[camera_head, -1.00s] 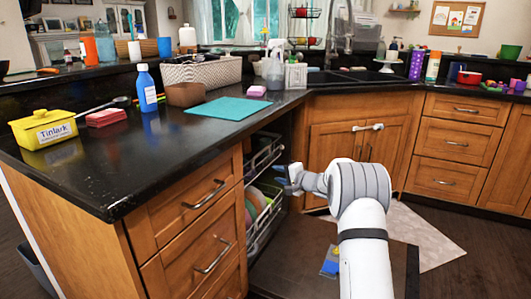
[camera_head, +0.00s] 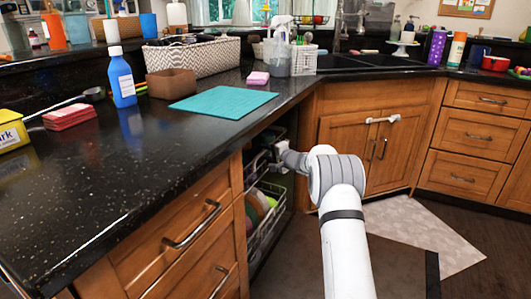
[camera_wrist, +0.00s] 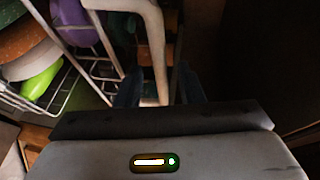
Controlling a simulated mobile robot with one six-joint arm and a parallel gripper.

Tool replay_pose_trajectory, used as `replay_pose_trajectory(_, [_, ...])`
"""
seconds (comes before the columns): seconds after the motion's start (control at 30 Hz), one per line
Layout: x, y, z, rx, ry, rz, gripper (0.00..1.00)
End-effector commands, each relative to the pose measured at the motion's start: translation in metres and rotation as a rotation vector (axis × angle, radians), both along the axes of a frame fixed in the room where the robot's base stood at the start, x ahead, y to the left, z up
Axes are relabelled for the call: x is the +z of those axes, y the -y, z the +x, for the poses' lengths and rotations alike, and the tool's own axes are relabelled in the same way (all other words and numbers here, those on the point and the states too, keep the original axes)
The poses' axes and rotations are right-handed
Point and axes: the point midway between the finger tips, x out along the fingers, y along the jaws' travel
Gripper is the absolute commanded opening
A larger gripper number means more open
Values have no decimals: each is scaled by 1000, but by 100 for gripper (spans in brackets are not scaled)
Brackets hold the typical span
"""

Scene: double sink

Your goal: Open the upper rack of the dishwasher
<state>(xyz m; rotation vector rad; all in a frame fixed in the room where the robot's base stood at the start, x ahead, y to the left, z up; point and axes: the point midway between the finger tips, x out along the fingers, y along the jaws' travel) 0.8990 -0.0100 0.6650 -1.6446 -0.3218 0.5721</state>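The dishwasher stands open under the counter, its door (camera_head: 345,262) lowered. The upper rack (camera_head: 257,168) is a pale wire frame inside the cavity, partly hidden by the cabinet corner. My gripper (camera_head: 276,159) is at the upper rack's front edge in the head view. In the wrist view my gripper (camera_wrist: 160,90) has its two dark fingers apart, with the end of a pale upper rack bar (camera_wrist: 154,45) showing between them. Whether they touch it I cannot tell.
The lower rack (camera_head: 268,222) holds several coloured dishes below. The wooden drawers (camera_head: 185,235) and black counter (camera_head: 190,140) bound the cavity at the left and above. A sink cabinet (camera_head: 350,145) stands to the right.

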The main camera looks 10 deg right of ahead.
Motion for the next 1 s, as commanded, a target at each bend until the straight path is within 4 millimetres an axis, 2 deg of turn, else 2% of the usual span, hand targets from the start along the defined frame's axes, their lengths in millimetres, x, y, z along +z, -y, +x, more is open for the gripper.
replay_pose_trajectory(0.23, [-4, -6, 21, -7, 1, -1, 35])
replay_pose_trajectory(0.6, [-5, -7, 24, -10, 1, 0, 34])
replay_pose_trajectory(1.0, [-5, -6, 24, -10, 0, -1, 1])
